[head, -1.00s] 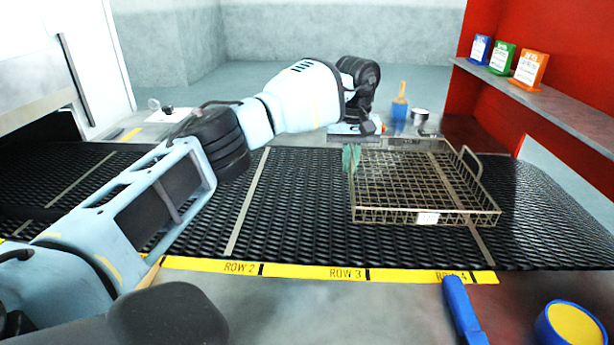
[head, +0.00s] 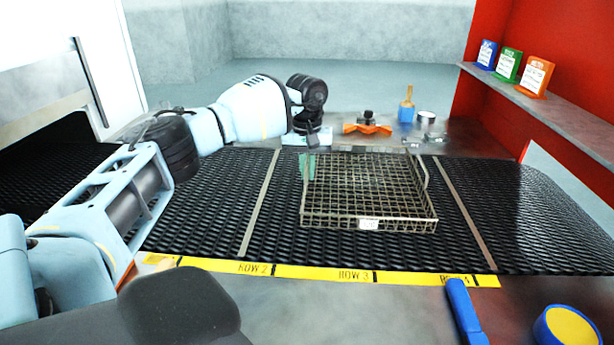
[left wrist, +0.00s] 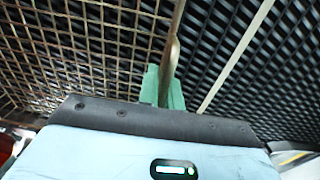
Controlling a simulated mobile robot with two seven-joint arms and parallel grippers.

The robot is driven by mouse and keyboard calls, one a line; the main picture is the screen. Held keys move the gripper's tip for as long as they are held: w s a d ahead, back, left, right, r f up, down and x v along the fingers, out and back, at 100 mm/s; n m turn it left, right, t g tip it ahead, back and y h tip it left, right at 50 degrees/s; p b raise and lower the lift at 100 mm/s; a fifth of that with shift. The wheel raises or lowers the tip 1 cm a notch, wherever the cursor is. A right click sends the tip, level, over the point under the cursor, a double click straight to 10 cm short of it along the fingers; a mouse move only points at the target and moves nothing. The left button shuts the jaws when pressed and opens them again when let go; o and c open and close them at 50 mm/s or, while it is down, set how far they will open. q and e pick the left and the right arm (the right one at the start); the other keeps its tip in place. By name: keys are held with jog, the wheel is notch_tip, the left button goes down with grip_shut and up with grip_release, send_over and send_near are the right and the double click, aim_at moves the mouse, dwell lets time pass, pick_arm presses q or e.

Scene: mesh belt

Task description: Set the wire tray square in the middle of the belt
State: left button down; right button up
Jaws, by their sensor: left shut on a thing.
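The wire tray (head: 425,222), a brownish mesh basket with a white tag on its front, sits on the black mesh belt (head: 205,205). It lies between two pale cross bars, with its front side roughly parallel to the belt's front edge. More bare belt shows in front of it than behind it. My left gripper (head: 307,165), with green fingers, is shut on the tray's left side near the back corner. In the left wrist view, the green fingers (left wrist: 165,88) close around the tray's rim or handle; which one is unclear. My right gripper is not in view.
A yellow strip (head: 315,272) with row labels runs along the belt's front. Behind the belt are an orange part (head: 367,129), a blue pot with a brush (head: 406,112) and a small can (head: 426,117). A red shelf unit (head: 575,40) stands at right.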

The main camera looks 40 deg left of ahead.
pick_arm(q)
jog(key=shift+f, duration=1.15)
jog(key=shift+f, duration=0.1)
jog(key=c, duration=1.6)
grip_release()
jog(key=shift+o, duration=0.2)
notch_tip(320, 180, up, 12)
jog(key=shift+a+r, duration=0.1)
